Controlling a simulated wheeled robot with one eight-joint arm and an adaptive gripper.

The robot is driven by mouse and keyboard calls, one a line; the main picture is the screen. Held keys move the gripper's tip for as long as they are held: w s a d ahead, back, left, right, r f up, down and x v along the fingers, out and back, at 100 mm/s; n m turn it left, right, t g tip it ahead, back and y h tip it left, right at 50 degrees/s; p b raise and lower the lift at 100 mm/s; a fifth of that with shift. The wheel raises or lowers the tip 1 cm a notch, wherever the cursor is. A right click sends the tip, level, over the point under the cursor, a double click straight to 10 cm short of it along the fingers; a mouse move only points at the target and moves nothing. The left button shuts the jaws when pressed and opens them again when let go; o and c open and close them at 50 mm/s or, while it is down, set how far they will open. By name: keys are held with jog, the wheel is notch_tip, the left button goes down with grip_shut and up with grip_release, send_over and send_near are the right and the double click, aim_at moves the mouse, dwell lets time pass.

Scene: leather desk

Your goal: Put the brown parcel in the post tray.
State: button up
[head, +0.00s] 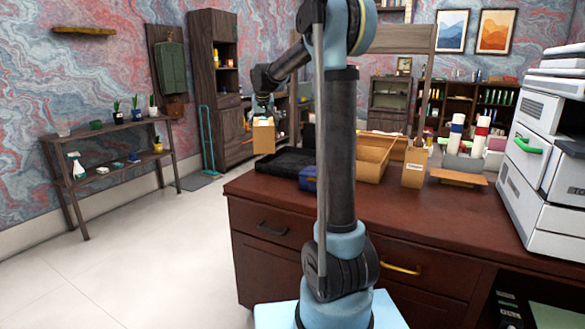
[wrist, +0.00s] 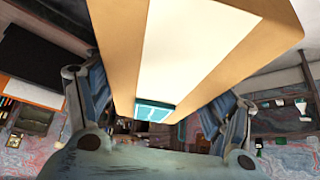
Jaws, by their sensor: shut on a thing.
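The brown parcel (head: 264,140) is a tan box held in the air around the far left end of the desk. The wrist view shows it large (wrist: 122,45), with a pale label and a small teal patch. My gripper (head: 263,117) is shut on the parcel from above, one finger on either side. A low black tray (head: 245,165) lies on the desk's left end, just below the parcel in the head view. An open tan tray (head: 372,168) stands to its right. I cannot tell which of them is the post tray, or how high the parcel is.
A small blue item (head: 307,179) sits by the black tray. A labelled tan box (head: 413,168), white-and-coloured rolls (head: 455,133) and a white printer (head: 545,150) stand to the right. The desk front (head: 420,215) is clear. Open floor lies left of the desk.

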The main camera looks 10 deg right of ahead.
jog(key=w+d+m+h, duration=0.1)
jog(key=w+d+m, duration=0.15)
jog(key=d, duration=1.05)
notch_tip(320, 180, down, 10)
jog(key=shift+w+d+r, duration=0.2)
jog(key=shift+w+d, duration=0.1)
jog(key=shift+d, duration=0.05)
jog(key=o, duration=1.5)
